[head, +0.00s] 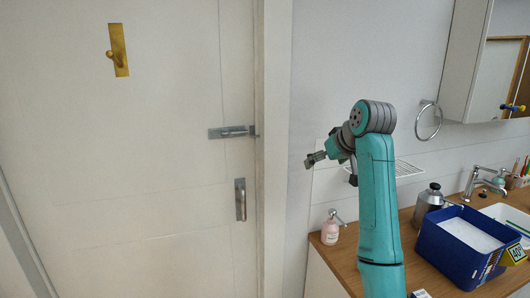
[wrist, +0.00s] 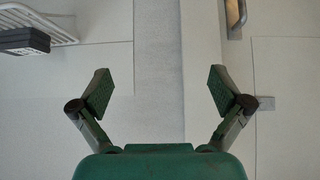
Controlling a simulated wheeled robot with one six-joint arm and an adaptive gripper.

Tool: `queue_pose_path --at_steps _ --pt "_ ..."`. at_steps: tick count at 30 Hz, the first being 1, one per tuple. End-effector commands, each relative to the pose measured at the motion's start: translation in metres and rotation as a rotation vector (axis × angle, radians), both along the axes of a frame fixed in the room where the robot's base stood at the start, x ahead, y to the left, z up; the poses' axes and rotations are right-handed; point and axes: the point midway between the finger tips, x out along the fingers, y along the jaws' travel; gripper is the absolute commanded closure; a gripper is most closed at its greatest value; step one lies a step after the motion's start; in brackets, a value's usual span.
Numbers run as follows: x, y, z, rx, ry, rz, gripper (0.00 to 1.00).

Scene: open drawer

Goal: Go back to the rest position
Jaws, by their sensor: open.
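My gripper (head: 314,159) is at the end of my teal arm, raised in front of the wall between the door and the counter. In the wrist view my gripper (wrist: 160,88) has its two fingers wide apart with nothing between them. No drawer can be made out in either view.
A white door (head: 150,180) with a brass handle plate (head: 119,50) fills the left. A wooden counter (head: 400,238) at the right holds a pink soap bottle (head: 330,230), a dark blue bin (head: 450,254) and a tap (head: 485,182). A wire rack (head: 408,169) is behind my arm.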

Motion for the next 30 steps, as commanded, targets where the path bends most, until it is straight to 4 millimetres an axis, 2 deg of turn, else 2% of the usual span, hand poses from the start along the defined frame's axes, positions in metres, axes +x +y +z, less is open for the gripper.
queue_pose_path --at_steps 8,14,17,20,23,30 --pt "0.001 -0.001 -0.035 0.01 -0.008 -0.018 0.0" --pt "0.0 -0.001 -0.075 0.021 -0.021 -0.035 0.0" --pt "-0.002 -0.001 -0.102 0.028 -0.028 -0.046 0.0" --pt "-0.007 -0.001 -0.135 0.036 -0.039 -0.061 0.0" --pt "-0.016 -0.001 -0.178 0.045 -0.053 -0.081 0.0" --pt "-0.054 -0.002 -0.273 0.066 -0.094 -0.131 0.0"
